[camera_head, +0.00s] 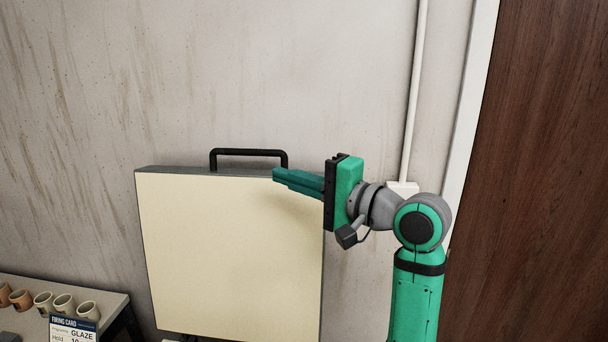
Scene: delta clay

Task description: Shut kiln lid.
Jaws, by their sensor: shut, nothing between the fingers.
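The kiln lid (230,255) stands raised and upright, its pale cream inner face toward me and a dark grey rim around it. A black bar handle (248,152) sits on its top edge. The lower part of the lid runs out of the bottom of the picture, and the kiln body is hardly in view. My gripper (277,176) is shut and empty. It points left, with its green fingertips at the lid's upper right edge, just below and right of the handle. I cannot tell whether the fingers touch the lid.
A shelf or table (112,300) at lower left carries several small clay cups (43,302) and a firing card (73,329). A stained grey wall (250,70) is behind the lid. A pipe (414,90) and a brown wooden door (540,170) are on the right.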

